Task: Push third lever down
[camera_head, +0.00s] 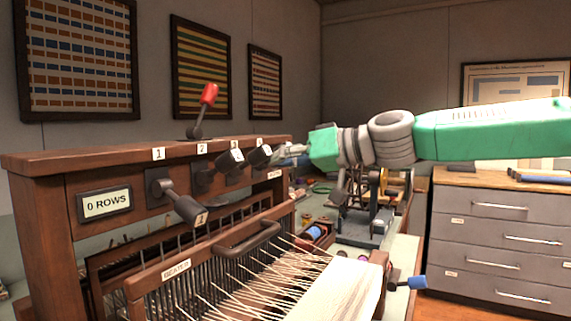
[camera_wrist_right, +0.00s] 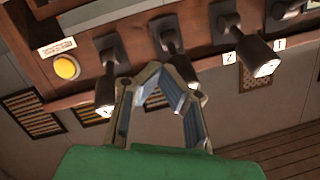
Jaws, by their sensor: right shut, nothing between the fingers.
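The loom's wooden head beam (camera_head: 100,155) carries a row of dark levers with number tags. The first lever (camera_head: 180,203) points down. The second lever (camera_head: 230,158) and third lever (camera_head: 261,155) stick up and outward. In the upside-down right wrist view, the third lever (camera_wrist_right: 182,70) stands just behind the fingertips; contact cannot be told. The fourth lever (camera_wrist_right: 106,92) is beside the left finger there, and the second lever (camera_wrist_right: 254,52) is to the right. My right gripper (camera_head: 282,152) is shut and empty, and it also shows in the wrist view (camera_wrist_right: 168,82). My left gripper is out of view.
A red-knobbed lever (camera_head: 206,97) stands atop the beam. A yellow button (camera_wrist_right: 67,67) sits past the fourth lever. The "0 ROWS" plate (camera_head: 105,204) is at left. The beater handle (camera_head: 248,240) and warp threads lie below. A drawer cabinet (camera_head: 505,222) stands at right.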

